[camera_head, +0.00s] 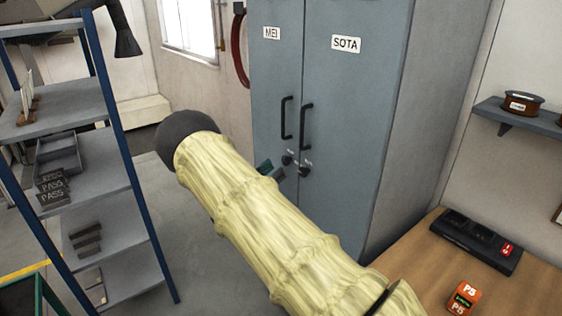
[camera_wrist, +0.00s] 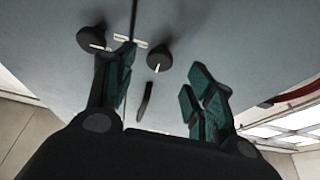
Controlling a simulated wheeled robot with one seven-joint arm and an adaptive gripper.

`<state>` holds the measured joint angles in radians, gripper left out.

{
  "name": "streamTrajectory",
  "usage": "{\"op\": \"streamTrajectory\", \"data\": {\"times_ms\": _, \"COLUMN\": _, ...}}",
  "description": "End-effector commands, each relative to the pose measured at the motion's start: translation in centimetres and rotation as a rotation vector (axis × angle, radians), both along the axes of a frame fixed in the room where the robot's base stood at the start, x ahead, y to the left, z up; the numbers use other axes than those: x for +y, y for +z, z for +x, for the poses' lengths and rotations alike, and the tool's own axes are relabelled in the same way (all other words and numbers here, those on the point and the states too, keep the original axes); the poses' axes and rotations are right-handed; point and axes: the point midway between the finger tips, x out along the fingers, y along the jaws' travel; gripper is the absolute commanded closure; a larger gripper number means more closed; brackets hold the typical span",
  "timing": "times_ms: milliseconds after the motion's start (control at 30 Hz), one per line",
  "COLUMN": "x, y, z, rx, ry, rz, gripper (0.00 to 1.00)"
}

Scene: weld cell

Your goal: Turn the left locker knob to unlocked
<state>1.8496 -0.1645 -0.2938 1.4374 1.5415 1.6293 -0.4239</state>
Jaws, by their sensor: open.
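The grey-blue locker (camera_head: 330,95) has a left door marked MEI and a right door marked SOTA. The left locker knob (camera_head: 287,160) is small, round and black, low on the left door. The wrist view is turned over, and there this knob (camera_wrist: 158,53) lies between the lines of my fingers, beyond their tips, its white pointer aimed down the picture. My gripper (camera_head: 271,170) is open and empty, just left of the knob in the head view; it also shows in the wrist view (camera_wrist: 155,88). I see no contact.
The right knob (camera_head: 304,172) is close beside the left one. Two black door handles (camera_head: 286,117) rise above the knobs. A shelf rack (camera_head: 90,155) stands at left. A wooden table (camera_head: 430,285) with a black device and orange box is at right.

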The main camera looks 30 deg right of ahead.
Motion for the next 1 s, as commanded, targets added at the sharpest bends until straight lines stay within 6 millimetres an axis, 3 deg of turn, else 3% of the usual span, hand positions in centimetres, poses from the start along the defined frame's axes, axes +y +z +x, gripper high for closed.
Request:
{"op": "streamTrajectory", "data": {"times_ms": 300, "x": -3.4, "y": 1.5, "z": 0.3, "rx": 0.000, "ry": 0.000, "rz": -0.001, "gripper": 0.46}}
{"op": "streamTrajectory", "data": {"times_ms": 700, "x": -3.9, "y": 1.6, "z": 0.3, "rx": 0.000, "ry": 0.000, "rz": 0.000, "gripper": 0.46}}
{"op": "streamTrajectory", "data": {"times_ms": 967, "x": -3.9, "y": 1.6, "z": 0.3, "rx": 0.000, "ry": 0.000, "rz": 0.000, "gripper": 0.91}}
{"op": "streamTrajectory", "data": {"times_ms": 1000, "x": -3.9, "y": 1.6, "z": 0.3, "rx": 0.000, "ry": 0.000, "rz": 0.000, "gripper": 0.92}}
